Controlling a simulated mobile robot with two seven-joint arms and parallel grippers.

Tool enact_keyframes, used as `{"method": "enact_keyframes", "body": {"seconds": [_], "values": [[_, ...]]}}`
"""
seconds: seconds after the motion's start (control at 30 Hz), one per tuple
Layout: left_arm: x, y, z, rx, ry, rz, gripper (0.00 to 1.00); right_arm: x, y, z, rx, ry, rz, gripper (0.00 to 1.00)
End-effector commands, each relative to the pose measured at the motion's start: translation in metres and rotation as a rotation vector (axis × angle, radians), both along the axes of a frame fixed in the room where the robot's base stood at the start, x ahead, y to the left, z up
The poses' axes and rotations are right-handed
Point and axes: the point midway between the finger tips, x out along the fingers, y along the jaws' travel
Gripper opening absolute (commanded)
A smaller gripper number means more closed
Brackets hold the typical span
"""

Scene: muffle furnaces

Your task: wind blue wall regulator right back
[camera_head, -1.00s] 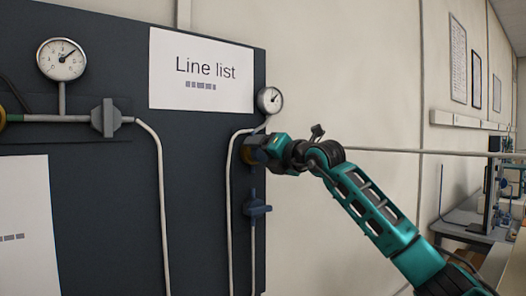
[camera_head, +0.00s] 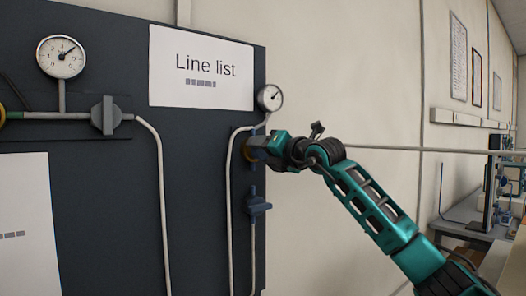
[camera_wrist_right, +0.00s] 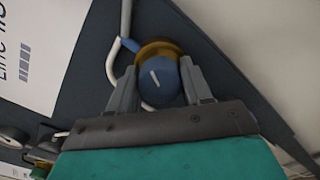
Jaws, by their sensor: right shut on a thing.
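The blue wall regulator (camera_wrist_right: 158,80) is a round blue knob with a pale pointer line and a brass-coloured collar (camera_wrist_right: 154,50) behind it. It is mounted near the right edge of the dark panel. My right gripper (camera_wrist_right: 158,88) has one finger on each side of the knob and is shut on it. In the head view my right gripper (camera_head: 259,145) covers most of the regulator. A small round gauge (camera_head: 270,98) sits just above it. My left gripper is not in view.
A blue valve handle (camera_head: 258,205) sits on the pipe below. At the left are a grey knob (camera_head: 106,116) and a larger gauge (camera_head: 61,57). A "Line list" sheet (camera_head: 203,68) hangs on the panel. Pale wall lies right of the panel.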

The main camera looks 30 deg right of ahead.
Motion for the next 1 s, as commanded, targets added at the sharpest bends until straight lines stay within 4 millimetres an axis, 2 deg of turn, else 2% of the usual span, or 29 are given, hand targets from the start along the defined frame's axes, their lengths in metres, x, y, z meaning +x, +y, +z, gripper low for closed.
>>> {"method": "enact_keyframes", "body": {"seconds": [0.27,1.0], "values": [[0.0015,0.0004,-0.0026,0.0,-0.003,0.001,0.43,0.0,0.0002,-0.0001,-0.147,-0.012,0.001,0.19],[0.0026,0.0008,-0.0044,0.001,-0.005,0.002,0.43,-0.0003,0.001,0.0011,-0.839,-0.066,-0.001,0.19]]}}
